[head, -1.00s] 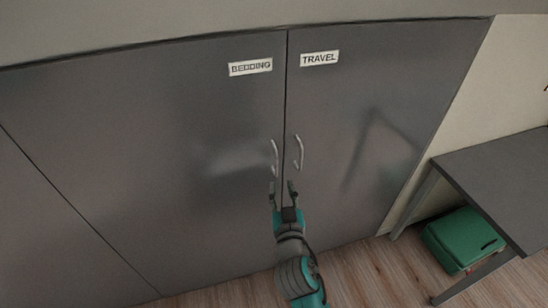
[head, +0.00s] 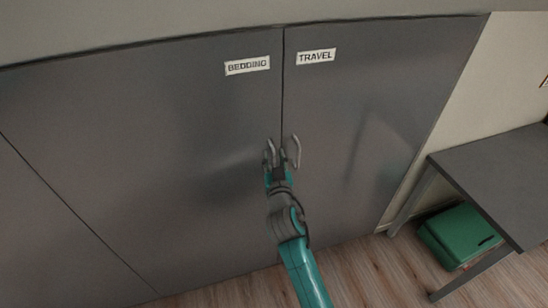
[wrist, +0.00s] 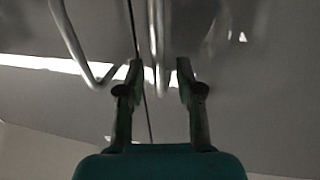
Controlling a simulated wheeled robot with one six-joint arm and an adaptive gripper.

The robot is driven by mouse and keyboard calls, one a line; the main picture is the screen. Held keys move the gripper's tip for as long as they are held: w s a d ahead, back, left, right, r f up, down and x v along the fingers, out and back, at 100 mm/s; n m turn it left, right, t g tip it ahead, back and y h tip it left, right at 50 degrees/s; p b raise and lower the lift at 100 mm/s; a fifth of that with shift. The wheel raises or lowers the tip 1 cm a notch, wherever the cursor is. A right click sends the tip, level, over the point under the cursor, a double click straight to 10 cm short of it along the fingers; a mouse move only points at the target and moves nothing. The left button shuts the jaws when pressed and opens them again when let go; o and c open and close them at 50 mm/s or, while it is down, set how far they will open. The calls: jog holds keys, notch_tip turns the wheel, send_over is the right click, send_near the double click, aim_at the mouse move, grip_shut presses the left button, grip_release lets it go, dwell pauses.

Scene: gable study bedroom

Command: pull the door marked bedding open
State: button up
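The grey door marked BEDDING (head: 180,130) is shut, left of the centre seam in the head view, with its white label (head: 247,65) near the top. My gripper (head: 275,157) is at the height of the handles, against the bedding side of the seam, and mostly hides the bedding handle. In the wrist view, one metal handle (wrist: 156,40) runs down between the tips of my open gripper (wrist: 160,72), and I see no finger clamped on it. The other handle (wrist: 76,42), apart to the left there, appears to be the travel one, seen right of my gripper in the head view (head: 296,152).
The shut door marked TRAVEL (head: 400,100) adjoins on the right. A dark desk (head: 500,175) stands further right, with a green box (head: 458,236) beneath it. Wooden floor (head: 370,270) in front of the doors is clear.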

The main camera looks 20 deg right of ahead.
grip_shut()
dwell(0.3)
